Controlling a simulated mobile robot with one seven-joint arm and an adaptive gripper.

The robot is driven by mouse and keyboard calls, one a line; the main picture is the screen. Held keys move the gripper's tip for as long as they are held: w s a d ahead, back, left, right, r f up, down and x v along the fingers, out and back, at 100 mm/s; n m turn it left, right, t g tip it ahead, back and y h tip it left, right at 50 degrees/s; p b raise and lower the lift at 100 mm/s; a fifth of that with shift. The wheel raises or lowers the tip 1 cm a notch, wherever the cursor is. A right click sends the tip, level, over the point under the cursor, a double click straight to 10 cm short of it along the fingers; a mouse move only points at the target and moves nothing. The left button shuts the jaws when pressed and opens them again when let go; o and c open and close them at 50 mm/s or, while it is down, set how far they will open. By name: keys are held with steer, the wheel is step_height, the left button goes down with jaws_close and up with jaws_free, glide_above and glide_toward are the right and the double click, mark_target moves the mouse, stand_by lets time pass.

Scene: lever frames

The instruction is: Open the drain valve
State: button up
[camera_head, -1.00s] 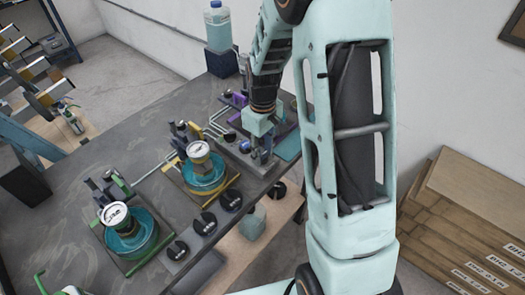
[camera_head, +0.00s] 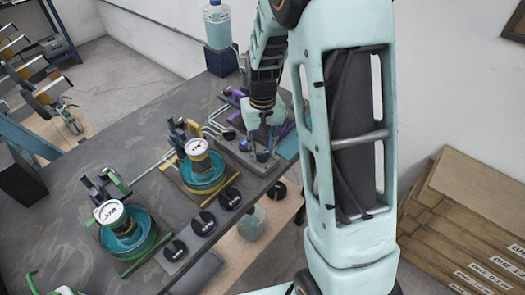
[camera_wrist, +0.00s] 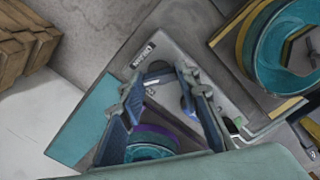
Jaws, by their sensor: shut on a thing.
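My gripper (camera_head: 263,152) is at the far right end of the bench, low over a grey plate (camera_head: 231,157). In the wrist view its two blue fingers (camera_wrist: 160,80) reach towards a grey plate with a small white label (camera_wrist: 143,55) that seems to read DRAIN. The fingers are shut on a dark handle (camera_wrist: 157,70), which appears to be the drain valve's lever. The fingers hide much of it, so its exact angle is hard to tell.
A yellow-framed gauge unit (camera_head: 197,148) and a green-framed one (camera_head: 110,212) stand left of my gripper. Black round knobs (camera_head: 203,223) line the bench's front edge. A bottle of blue liquid (camera_head: 217,25) stands behind. Cardboard (camera_head: 470,215) is at the right.

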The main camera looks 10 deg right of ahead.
steer(key=m, duration=0.4)
steer(key=shift+m, duration=2.2)
steer(key=o, duration=1.2)
steer(key=shift+c, duration=0.2)
step_height(320, 180, up, 12)
